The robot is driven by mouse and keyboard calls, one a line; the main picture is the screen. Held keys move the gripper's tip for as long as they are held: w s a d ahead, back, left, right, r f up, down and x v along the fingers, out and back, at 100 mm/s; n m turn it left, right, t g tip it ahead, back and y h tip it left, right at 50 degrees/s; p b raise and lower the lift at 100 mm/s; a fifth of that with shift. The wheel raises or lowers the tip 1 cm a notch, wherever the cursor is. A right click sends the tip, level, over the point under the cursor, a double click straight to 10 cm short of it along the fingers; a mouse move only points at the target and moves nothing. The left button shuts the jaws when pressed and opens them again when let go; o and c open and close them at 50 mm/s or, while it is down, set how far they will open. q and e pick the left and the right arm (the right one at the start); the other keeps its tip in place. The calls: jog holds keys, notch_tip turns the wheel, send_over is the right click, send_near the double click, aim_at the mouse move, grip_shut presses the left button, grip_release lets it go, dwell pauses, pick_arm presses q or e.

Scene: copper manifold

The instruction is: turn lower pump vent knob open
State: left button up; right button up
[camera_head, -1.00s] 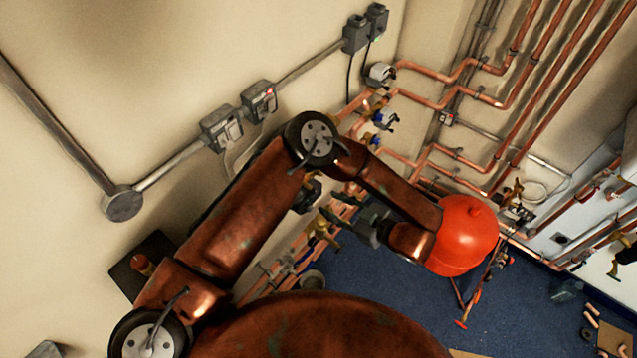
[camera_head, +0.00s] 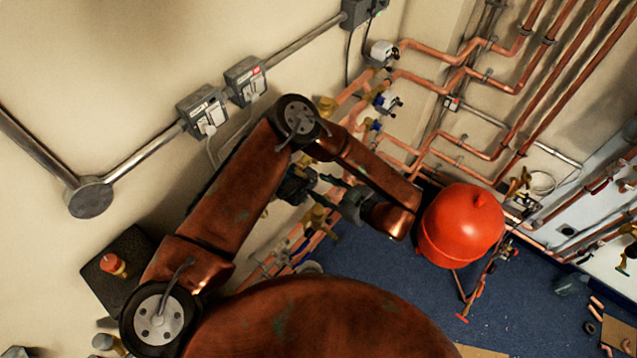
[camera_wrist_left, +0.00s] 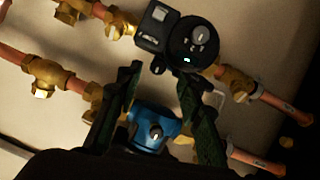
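A black pump (camera_wrist_left: 190,38) has a round face with a grey knob (camera_wrist_left: 199,34) and a small lit spot. A blue pump (camera_wrist_left: 150,118) with a small grey knob (camera_wrist_left: 156,132) shows between the finger bases, partly hidden by my gripper. I cannot tell for sure which is the lower pump. My left gripper (camera_wrist_left: 160,75) is open, its dark green fingers apart with nothing between the tips, which lie near the black pump's lower edge. In the head view my left gripper (camera_head: 335,188) faces the wall pipework. My right gripper is not in view.
Copper pipes with brass valves (camera_wrist_left: 48,76) surround the pumps. A red tank (camera_head: 462,228) stands close to the right of my left wrist. Blue floor (camera_head: 365,262) is partly clear.

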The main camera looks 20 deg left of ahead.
aim_at(309, 180)
pick_arm(q)
jog(key=shift+x, duration=0.8)
jog(key=shift+w+a+f, duration=0.2)
jog(key=shift+a+f, duration=0.05)
jog(key=shift+a, duration=0.2)
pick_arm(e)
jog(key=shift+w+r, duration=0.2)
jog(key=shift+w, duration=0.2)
pick_arm(q)
jog(key=shift+c, duration=0.3)
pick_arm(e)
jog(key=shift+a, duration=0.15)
